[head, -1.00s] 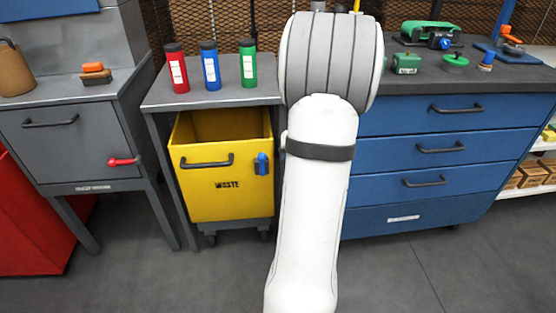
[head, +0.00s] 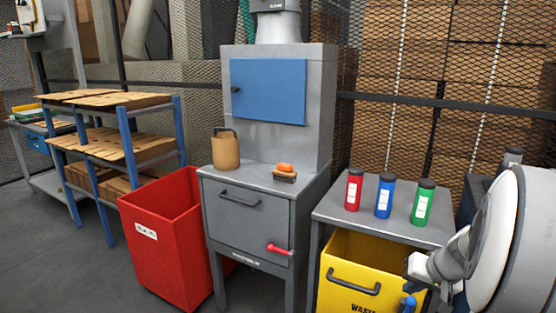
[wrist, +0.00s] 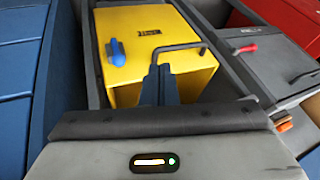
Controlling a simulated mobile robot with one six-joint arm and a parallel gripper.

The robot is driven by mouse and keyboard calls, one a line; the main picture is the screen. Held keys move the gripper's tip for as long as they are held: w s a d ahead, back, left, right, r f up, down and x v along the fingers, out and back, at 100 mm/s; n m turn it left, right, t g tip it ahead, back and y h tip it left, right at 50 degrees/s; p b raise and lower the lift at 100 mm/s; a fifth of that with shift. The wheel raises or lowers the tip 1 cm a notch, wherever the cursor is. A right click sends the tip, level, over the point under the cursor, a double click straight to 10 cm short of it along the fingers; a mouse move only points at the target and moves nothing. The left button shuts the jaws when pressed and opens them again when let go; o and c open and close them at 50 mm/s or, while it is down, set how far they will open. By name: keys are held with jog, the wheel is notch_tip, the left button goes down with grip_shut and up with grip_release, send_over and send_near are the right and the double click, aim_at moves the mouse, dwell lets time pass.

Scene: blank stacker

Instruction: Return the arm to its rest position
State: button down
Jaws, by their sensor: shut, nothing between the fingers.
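My gripper (wrist: 160,85) shows in the wrist view as two dark bluish fingers, close together and shut, with nothing seen between them. Behind the fingers lies the yellow waste bin (wrist: 190,75), with its dark handle and a blue latch. In the head view my white and grey arm (head: 500,240) is at the right edge, beside the yellow bin (head: 345,298) and partly in front of it. My fingertips cannot be made out in the head view.
Red (head: 354,190), blue (head: 384,196) and green (head: 422,203) canisters stand on the grey bench above the bin. A grey cabinet (head: 225,225) with a red-handled door and a red bin (head: 155,260) stand to the left. Open floor lies at lower left.

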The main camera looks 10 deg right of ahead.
jog(key=s+a+r+n+g+p, duration=0.1)
jog(key=s+a+r+p, duration=0.3)
jog(key=a+r, duration=0.3)
jog(key=s+a+r+n+g+h+p, duration=0.1)
jog(key=s+a+r+n+p, duration=0.1)
jog(key=s+a+r+p, duration=0.2)
jog(key=s+a+r+n+g+p, duration=0.1)
jog(key=s+a+r+p, duration=0.3)
jog(key=a+r+p, duration=0.5)
notch_tip(320, 180, up, 2)
jog(key=shift+s+a+r+n, duration=0.25)
jog(key=shift+s+a+n, duration=0.25)
jog(key=shift+a, duration=0.5)
jog(key=c, duration=2.2)
grip_release()
jog(key=shift+w, duration=0.1)
